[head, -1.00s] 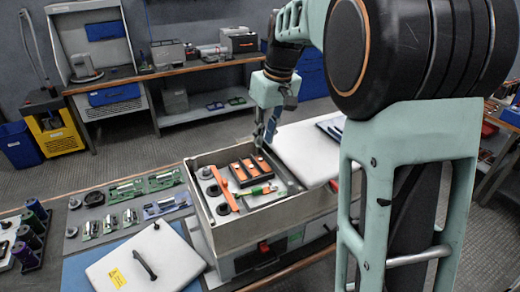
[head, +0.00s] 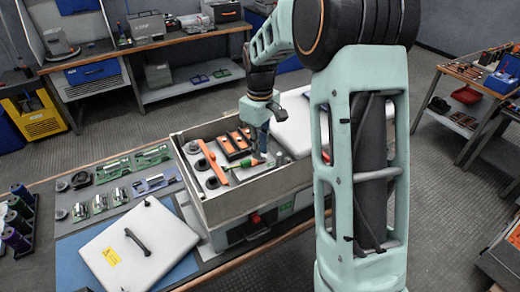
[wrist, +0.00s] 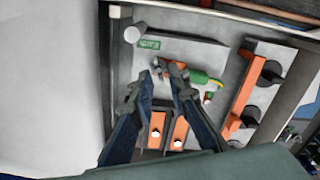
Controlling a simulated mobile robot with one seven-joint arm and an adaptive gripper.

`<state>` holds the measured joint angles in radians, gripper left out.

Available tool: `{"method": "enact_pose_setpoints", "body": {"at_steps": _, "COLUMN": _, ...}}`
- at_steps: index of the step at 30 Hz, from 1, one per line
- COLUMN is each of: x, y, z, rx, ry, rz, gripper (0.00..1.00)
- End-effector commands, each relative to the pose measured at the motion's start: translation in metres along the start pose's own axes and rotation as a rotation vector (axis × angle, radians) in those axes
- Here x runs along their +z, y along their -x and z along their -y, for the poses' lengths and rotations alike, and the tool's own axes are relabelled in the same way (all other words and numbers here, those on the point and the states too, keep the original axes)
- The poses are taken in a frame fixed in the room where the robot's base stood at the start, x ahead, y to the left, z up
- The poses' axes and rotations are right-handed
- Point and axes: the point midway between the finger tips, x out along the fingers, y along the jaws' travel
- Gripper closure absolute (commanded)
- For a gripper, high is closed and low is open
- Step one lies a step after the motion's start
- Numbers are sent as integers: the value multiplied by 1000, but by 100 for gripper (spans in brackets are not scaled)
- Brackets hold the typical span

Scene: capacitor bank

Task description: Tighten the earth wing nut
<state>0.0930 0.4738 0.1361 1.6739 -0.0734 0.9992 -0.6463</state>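The earth wing nut (wrist: 160,68) appears as a small metal piece on the grey plate inside the open capacitor box, near a green label. A green-and-yellow earth cable (wrist: 207,80) ends beside it; it also shows in the head view (head: 246,163). My gripper (wrist: 163,76) is open, with its two dark blue fingers apart and the small metal piece showing between or just beyond their tips. I cannot tell whether they touch it. In the head view my gripper (head: 264,148) points down inside the box, hiding the nut.
The box wall (head: 245,205) surrounds the workspace. An orange bar (wrist: 243,92) with dark round terminals and orange-topped blocks (wrist: 157,124) lie near the fingers. A white panel (head: 300,125) lies at the box's right; a white lid with a handle (head: 135,250) rests in front.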

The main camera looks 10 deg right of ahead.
Motion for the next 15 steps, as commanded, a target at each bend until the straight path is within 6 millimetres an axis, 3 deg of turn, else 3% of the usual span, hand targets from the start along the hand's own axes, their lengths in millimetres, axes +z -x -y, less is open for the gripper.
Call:
{"method": "enact_pose_setpoints", "body": {"at_steps": 11, "x": 0, "y": -9, "z": 0, "rx": 0, "ry": 0, "rz": 0, "gripper": 84}}
{"method": "enact_pose_setpoints", "body": {"at_steps": 15, "x": 0, "y": -9, "z": 0, "rx": 0, "ry": 0, "rz": 0, "gripper": 96}}
